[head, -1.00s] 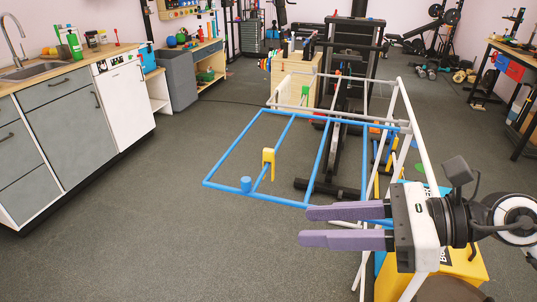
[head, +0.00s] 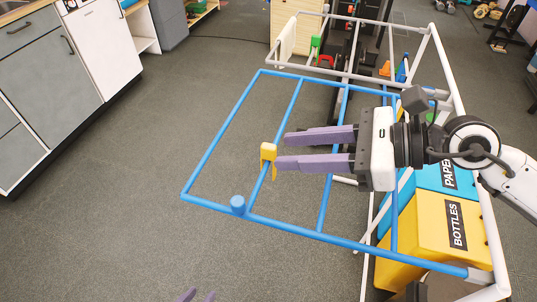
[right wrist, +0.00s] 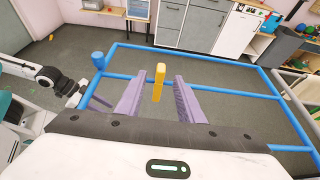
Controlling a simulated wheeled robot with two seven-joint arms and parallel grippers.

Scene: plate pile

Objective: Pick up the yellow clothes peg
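The yellow clothes peg (head: 268,152) sits clipped over a thin blue bar of the drying rack (head: 208,150), its legs hanging down. My right gripper (head: 283,151) reaches in from the right with purple fingers apart, its tips close to the peg. In the right wrist view the peg (right wrist: 159,82) stands upright in the gap between the fingertips of my right gripper (right wrist: 158,80), apart from both fingers.
A blue cylinder (head: 238,205) stands on the rack's near bar. A green peg-like piece (head: 315,46) is on the white rear part. The yellow bottles bin (head: 440,235) and blue paper bin (head: 450,178) stand under the rack's right side. Floor to the left is clear.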

